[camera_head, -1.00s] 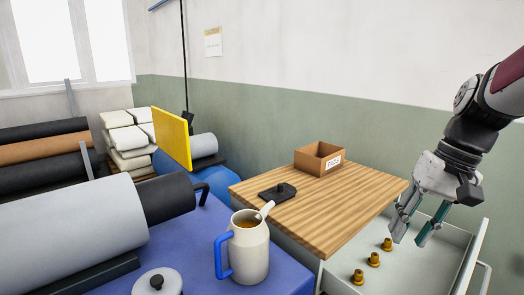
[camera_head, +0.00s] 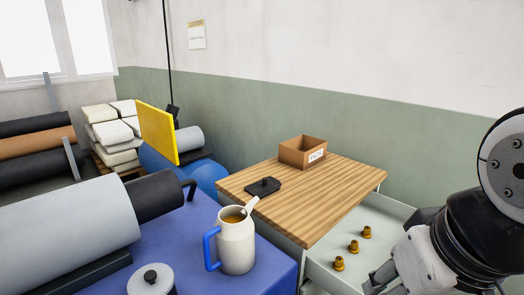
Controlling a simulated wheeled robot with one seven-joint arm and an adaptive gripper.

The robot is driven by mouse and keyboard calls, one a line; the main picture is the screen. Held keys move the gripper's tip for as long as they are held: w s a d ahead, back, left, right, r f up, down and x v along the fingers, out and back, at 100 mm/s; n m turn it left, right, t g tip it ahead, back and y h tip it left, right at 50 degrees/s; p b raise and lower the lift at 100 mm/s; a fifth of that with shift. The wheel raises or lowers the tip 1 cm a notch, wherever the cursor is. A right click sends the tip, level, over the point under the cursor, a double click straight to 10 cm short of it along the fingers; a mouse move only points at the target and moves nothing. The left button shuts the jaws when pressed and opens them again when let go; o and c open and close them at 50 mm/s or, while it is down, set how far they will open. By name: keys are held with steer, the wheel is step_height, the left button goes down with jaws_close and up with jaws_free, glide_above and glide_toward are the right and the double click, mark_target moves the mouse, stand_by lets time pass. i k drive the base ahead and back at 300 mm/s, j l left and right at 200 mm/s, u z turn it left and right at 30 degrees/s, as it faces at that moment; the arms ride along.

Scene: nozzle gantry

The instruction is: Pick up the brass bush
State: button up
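Three brass bushes stand in a row in the open pale drawer: a near one (camera_head: 339,263), a middle one (camera_head: 354,246) and a far one (camera_head: 367,232). They look alike, and nothing touches them. My gripper (camera_head: 374,288) is at the lower right, over the drawer (camera_head: 385,222) and just right of the near bush. Its fingers are mostly cut off by the bottom edge of the picture, so their opening does not show. No bush is seen in it.
A wooden top (camera_head: 300,195) beside the drawer holds an open cardboard box (camera_head: 303,152) and a small black block (camera_head: 263,187). A cream jug (camera_head: 236,245) and a lidded pot (camera_head: 151,281) stand on the blue surface at the left.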

mark_target(354, 248)
steer(key=l+z, duration=0.7)
steer(key=k+j, duration=0.15)
steer(key=k, duration=0.45)
steer(key=i+l+u, duration=0.1)
steer(key=i, duration=0.3)
steer(key=i+l, duration=0.25)
steer(key=i, duration=0.15)
steer(key=i+l+u, duration=0.15)
steer(key=i, duration=0.3)
